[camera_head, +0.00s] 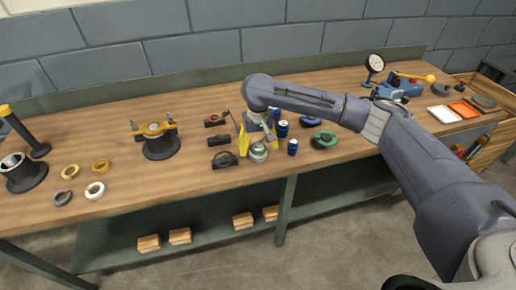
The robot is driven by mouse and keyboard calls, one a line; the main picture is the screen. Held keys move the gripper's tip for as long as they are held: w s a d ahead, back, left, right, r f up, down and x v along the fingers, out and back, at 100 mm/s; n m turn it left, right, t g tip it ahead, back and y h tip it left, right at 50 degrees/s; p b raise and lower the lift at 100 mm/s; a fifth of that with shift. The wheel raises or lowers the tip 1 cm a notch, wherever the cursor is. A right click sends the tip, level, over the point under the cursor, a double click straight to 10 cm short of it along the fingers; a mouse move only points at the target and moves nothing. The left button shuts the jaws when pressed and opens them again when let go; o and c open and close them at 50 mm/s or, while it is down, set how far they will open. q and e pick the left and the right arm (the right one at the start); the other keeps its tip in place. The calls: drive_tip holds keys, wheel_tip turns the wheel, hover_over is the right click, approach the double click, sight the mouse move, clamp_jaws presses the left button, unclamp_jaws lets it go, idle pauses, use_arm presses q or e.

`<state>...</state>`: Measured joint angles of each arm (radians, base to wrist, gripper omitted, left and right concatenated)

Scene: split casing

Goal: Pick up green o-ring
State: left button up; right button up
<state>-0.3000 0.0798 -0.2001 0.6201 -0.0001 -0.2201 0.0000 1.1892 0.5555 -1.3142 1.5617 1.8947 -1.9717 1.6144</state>
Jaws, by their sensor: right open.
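My right gripper (259,143) hangs down over the middle of the bench with its yellow fingers apart. A small grey round part with a green band (258,153) shows just below and between the fingers; I cannot tell whether they touch it. A green ring (325,135) shows on a dark round part to the right of the gripper, apart from it. Both are small, and I cannot tell for sure which one is the o-ring. My left gripper is not in view.
Blue cans (292,147) stand close to the right of the gripper, and black blocks (222,160) lie to its left. A dark housing with a yellow top (160,142) and several loose rings (95,190) are further left. The bench (200,190) is clear along its front.

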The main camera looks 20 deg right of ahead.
drive_tip(key=c, duration=1)
drive_tip(key=shift+c, duration=0.3)
drive_tip(key=shift+r, duration=0.1)
